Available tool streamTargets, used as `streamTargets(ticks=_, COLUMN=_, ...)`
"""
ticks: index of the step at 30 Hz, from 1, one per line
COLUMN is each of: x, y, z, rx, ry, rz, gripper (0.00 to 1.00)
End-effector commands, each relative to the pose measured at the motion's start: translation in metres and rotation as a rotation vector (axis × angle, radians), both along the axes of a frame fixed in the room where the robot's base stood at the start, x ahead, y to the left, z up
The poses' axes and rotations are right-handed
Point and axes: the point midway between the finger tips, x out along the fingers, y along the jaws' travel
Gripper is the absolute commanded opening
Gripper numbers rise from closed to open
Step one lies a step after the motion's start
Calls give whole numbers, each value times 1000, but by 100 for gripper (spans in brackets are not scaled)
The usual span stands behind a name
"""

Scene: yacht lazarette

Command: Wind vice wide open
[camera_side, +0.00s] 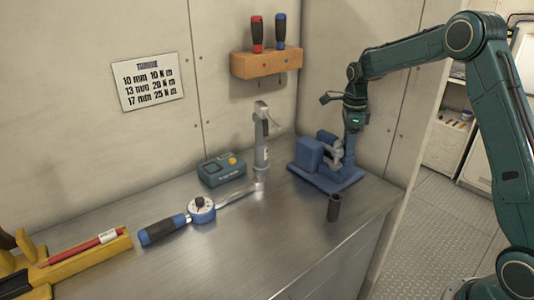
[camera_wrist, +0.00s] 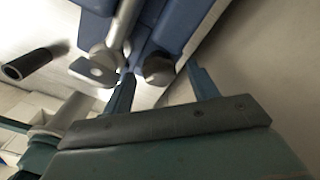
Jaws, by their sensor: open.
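The blue vice (camera_side: 309,157) stands on the metal bench near the back right corner. In the wrist view its blue body (camera_wrist: 180,22) fills the top, with a grey metal bar and rounded grey ends (camera_wrist: 96,66). My gripper (camera_side: 349,152) points down at the right side of the vice, by its handle. In the wrist view my gripper (camera_wrist: 159,72) is open, its two fingers apart, with a dark round handle end (camera_wrist: 158,66) showing between the fingertips. I cannot tell whether the fingers touch it. The vice's jaw gap is not clear in either view.
A dark socket (camera_side: 334,208) stands on the bench in front of the vice. A torque wrench (camera_side: 165,230), a teal box (camera_side: 222,169), a grey upright post (camera_side: 261,135) and a yellow tray (camera_side: 90,262) are further left. A wooden screwdriver rack (camera_side: 266,64) hangs behind.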

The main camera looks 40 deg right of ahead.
Motion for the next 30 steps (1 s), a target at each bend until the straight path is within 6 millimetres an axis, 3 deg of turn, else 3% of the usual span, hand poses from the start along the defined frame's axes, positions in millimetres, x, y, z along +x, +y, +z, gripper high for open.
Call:
streamTargets(ticks=5, x=0, y=0, z=0, rx=0, ry=0, rz=0, gripper=59)
streamTargets(ticks=12, x=0, y=0, z=0, rx=1, ry=1, rz=0, gripper=14)
streamTargets(ticks=20, x=0, y=0, z=0, rx=1, ry=1, rz=40, gripper=14)
streamTargets(ticks=30, x=1, y=0, z=0, rx=1, ry=0, rz=236, gripper=14)
